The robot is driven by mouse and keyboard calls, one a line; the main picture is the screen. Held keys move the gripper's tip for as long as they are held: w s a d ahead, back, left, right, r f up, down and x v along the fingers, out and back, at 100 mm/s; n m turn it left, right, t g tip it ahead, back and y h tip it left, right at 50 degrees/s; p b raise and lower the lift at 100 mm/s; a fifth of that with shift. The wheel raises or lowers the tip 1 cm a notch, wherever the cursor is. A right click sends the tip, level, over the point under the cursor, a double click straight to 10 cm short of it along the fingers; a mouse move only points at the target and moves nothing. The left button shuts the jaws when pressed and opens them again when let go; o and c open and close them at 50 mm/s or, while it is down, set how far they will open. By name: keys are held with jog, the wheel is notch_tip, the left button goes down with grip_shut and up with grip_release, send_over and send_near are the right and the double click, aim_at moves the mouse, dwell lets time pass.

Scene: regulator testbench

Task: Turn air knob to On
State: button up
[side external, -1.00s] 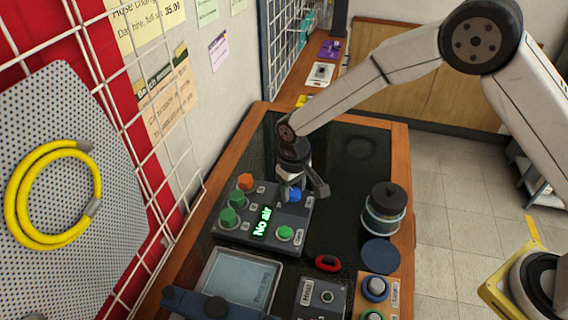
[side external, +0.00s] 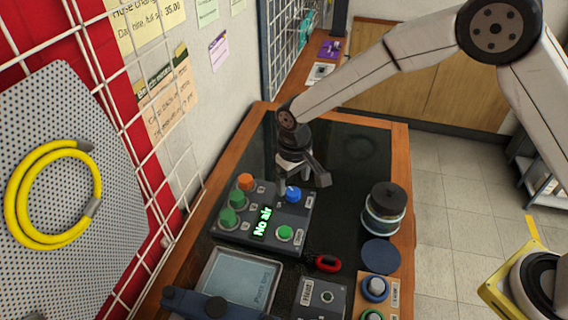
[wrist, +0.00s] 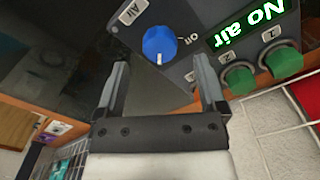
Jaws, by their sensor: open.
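The blue air knob (side external: 293,194) sits at the back right of the grey control panel (side external: 262,215). In the wrist view the knob (wrist: 158,42) carries a white mark at its lower edge, toward my gripper's base. An "Air" label (wrist: 132,11) is at its upper left, and a small label that seems to read "Off" (wrist: 191,39) is at its right. The panel's display (side external: 263,221) glows green with "No air". My gripper (side external: 301,187) is open and empty just above the knob. In the wrist view the knob lies beyond and between the spread fingers.
Two green knobs (side external: 228,217) and an orange knob (side external: 245,181) stand on the panel's left, and a green one (side external: 285,233) at its front. A dark lidded canister (side external: 385,210) stands to the right. A red ring-like part (side external: 328,263) lies in front.

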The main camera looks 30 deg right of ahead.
aim_at(293, 191)
jog(key=shift+r, duration=2.4)
jog(key=shift+s+d+r, duration=0.15)
jog(key=shift+d, duration=0.4)
jog(key=s+d+r+m+t, duration=0.2)
jog(key=s+d, duration=1.6)
jog(key=shift+t, duration=0.3)
jog(key=shift+r, duration=0.1)
